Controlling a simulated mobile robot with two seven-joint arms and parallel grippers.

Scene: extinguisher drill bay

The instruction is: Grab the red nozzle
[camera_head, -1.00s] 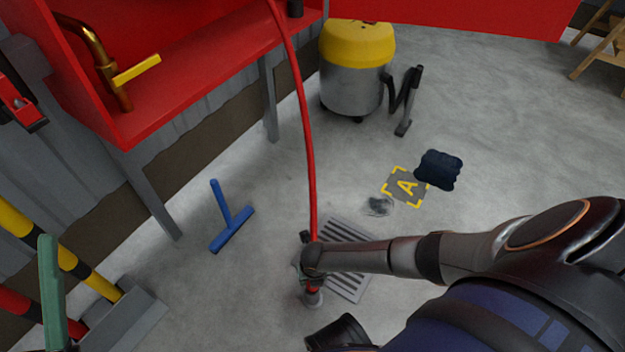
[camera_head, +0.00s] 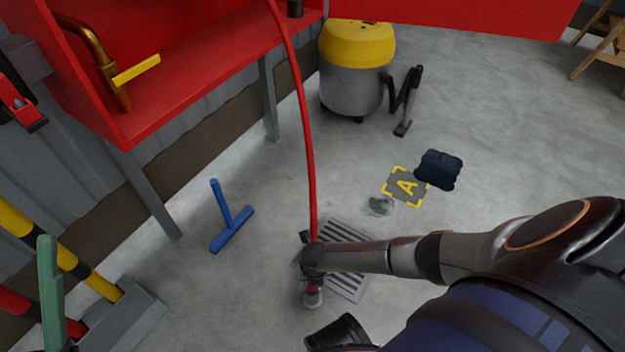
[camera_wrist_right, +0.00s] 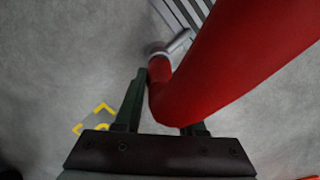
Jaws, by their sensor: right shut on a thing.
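The red nozzle (camera_head: 313,288) hangs at the lower end of a red hose (camera_head: 309,150), with its pale metal tip (camera_head: 313,299) pointing down. My right gripper (camera_head: 306,262) is shut on the nozzle near where it joins the hose; my wrist hides part of the grip in the head view. In the right wrist view, the nozzle's red body (camera_wrist_right: 159,72) and silver tip (camera_wrist_right: 160,49) show beyond the fingers of my right gripper (camera_wrist_right: 165,115). The thick red hose (camera_wrist_right: 235,60) runs up to the right.
A red cabinet (camera_head: 210,70) with a brass pipe and yellow lever (camera_head: 136,70) stands at upper left. A yellow-topped vacuum (camera_head: 352,80) is behind. A floor grate (camera_head: 350,284), blue squeegee (camera_head: 231,230), dark cloth (camera_head: 438,170) and yellow A mark (camera_head: 404,186) lie around.

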